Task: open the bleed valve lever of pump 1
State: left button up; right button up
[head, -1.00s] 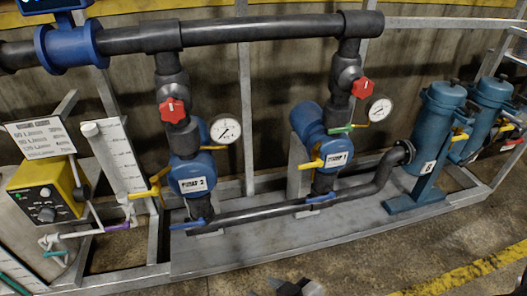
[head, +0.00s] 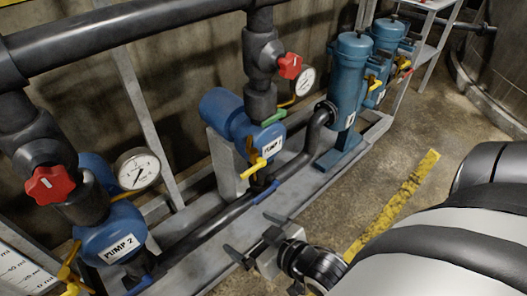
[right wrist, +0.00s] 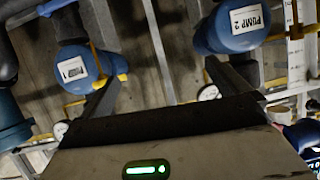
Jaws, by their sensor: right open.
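Pump 1 (head: 232,112) is a blue pump with a white label in the middle of the head view. A yellow lever (head: 256,165) sits on its front, a green lever (head: 272,117) at its upper right and a blue lever (head: 265,190) on the pipe below. I cannot tell from markings which is the bleed valve lever. My right gripper (head: 254,236) is open and empty, below and in front of pump 1, apart from the levers. In the right wrist view, upside down, pump 1 (right wrist: 72,72) with a yellow lever (right wrist: 105,79) shows beyond the spread fingers (right wrist: 158,86).
Pump 2 (head: 112,235) with a red knob (head: 50,184) and a gauge (head: 138,171) stands at left. Blue canisters (head: 348,72) stand to the right of pump 1. A dark pipe (head: 205,228) runs low along the grey skid. Floor by the yellow stripe (head: 400,200) is clear.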

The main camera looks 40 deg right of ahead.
aim_at(255, 169)
jog(key=d+t+b, duration=0.3)
jog(key=d+t, duration=0.2)
jog(key=d, duration=0.8)
jog(key=shift+h, duration=0.4)
jog(key=w, duration=1)
jog(key=w+a, duration=0.1)
jog(key=w, duration=0.5)
jog(key=shift+a+f+b, duration=0.1)
jog(key=shift+f+b, duration=0.2)
jog(key=c, duration=1.3)
